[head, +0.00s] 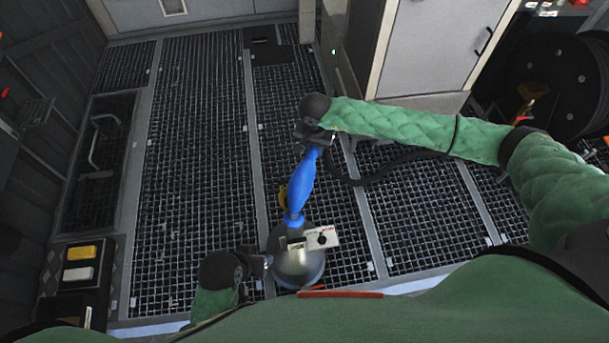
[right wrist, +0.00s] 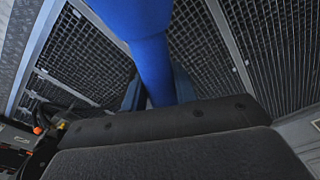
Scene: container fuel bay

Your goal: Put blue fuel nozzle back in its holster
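The blue fuel nozzle (head: 301,185) hangs from my right gripper (head: 313,137) in the middle of the head view, slightly tilted. In the right wrist view the blue body (right wrist: 150,55) fills the top centre and passes between the gripper's two fingers (right wrist: 158,92), which are closed around it. The nozzle's lower end overlaps a silver rounded metal body (head: 297,268) with a white label plate; I cannot tell whether they touch. My left gripper (head: 264,264) is low, beside the silver body's left side; its fingers are too small and dark to read. I cannot make out a holster.
A black hose (head: 385,176) curves right from near my right gripper. A dark reel (head: 560,85) stands at the upper right beside a pale cabinet (head: 440,45). A box with yellow and white blocks (head: 79,265) is at the lower left. The grated floor (head: 195,150) on the left is clear.

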